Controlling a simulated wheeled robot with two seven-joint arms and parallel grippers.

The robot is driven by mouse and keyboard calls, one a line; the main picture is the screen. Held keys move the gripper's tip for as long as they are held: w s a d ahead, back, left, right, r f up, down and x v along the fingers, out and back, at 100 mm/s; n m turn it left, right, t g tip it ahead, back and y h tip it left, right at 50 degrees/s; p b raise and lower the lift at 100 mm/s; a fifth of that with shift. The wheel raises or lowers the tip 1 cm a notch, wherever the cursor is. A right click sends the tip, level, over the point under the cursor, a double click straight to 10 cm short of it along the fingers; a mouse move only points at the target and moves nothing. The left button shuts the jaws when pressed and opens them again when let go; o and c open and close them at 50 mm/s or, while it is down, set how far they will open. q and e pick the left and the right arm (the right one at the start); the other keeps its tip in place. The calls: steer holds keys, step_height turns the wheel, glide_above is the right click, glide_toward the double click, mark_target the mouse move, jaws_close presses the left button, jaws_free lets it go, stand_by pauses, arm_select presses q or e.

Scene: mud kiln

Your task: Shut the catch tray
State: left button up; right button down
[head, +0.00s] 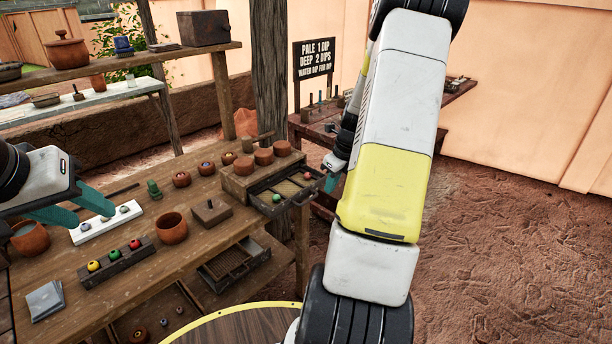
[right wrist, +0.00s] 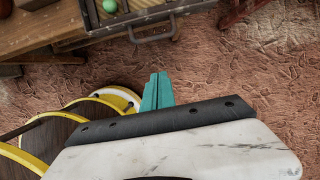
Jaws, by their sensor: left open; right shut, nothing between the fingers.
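A dark drawer-like tray (head: 301,196) with compartments and a front handle stands pulled out of a wooden box (head: 236,181) at the table's right end; I take it as the catch tray. A green and a red ball lie in it. In the right wrist view the tray's handle (right wrist: 152,35) shows at the top, with a green ball behind it. My right gripper (head: 331,182) is shut and empty just in front of the tray; its fingertips (right wrist: 158,77) appear apart from the handle. My left gripper (head: 76,207) is open and empty over the table's left side.
A white rack (head: 76,236), a dark rack of coloured balls (head: 117,262), a clay cup (head: 172,228) and a lidded block (head: 211,212) stand on the table. Another dark tray (head: 256,256) sits below the tabletop. Bare earth (head: 510,240) lies open at the right.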

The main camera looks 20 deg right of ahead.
mark_target(315, 196)
steer(key=shift+w+a+f, duration=0.4)
steer(key=shift+w+f, duration=0.5)
steer(key=shift+f, duration=0.4)
steer(key=shift+w+a+f, duration=0.45)
steer(key=shift+w+f, duration=0.5)
steer(key=shift+f, duration=0.3)
steer(key=shift+w+a+f, duration=0.4)
steer(key=shift+w+f, duration=0.5)
steer(key=shift+f, duration=0.4)
steer(key=shift+w, duration=0.1)
